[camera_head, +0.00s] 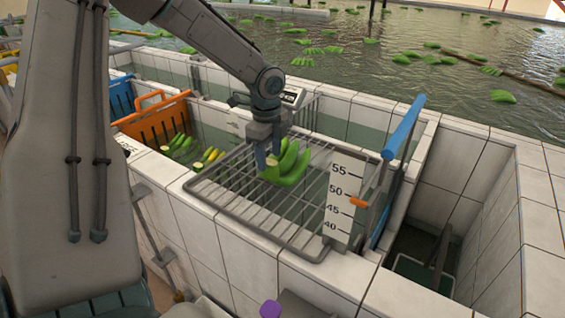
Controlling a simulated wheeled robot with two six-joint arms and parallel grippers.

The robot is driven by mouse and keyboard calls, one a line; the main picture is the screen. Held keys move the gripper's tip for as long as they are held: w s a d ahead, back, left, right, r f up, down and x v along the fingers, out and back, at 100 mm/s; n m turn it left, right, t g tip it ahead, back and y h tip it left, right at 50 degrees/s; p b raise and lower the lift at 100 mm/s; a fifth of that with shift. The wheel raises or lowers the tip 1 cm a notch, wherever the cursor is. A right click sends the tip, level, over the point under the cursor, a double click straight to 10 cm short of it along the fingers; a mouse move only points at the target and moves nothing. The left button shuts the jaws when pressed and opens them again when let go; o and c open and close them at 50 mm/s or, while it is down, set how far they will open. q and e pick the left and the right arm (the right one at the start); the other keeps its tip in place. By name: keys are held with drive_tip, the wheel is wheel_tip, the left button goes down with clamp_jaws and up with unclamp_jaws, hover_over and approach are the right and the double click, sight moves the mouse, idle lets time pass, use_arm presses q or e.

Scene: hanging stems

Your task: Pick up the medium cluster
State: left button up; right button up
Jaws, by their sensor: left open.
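A cluster of green bananas (291,166) lies on a metal wire rack (240,205) over a tiled trough. Its pale cut crown faces left, toward my left gripper. My left gripper (268,160) points down from above, at the crown end of the cluster. Its jaws are open, with the fingers close around or beside the crown; I cannot tell whether they touch it. The gripper hides part of the cluster. My right gripper is not in view.
A scale board (343,198) and a blue-handled bar (403,127) stand at the rack's right. An orange crate (150,120) and cut bananas (180,144) are at left. Many green clusters float in the water behind. A tiled pit (425,245) opens at right.

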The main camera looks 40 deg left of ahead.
use_arm(q)
drive_tip(key=shift+f, duration=0.4)
drive_tip(key=shift+w+f, duration=0.1)
drive_tip(key=shift+f, duration=0.05)
drive_tip(key=c, duration=1.1)
clamp_jaws()
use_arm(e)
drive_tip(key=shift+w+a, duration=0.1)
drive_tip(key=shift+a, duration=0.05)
use_arm(q)
drive_tip(key=shift+r, duration=0.25)
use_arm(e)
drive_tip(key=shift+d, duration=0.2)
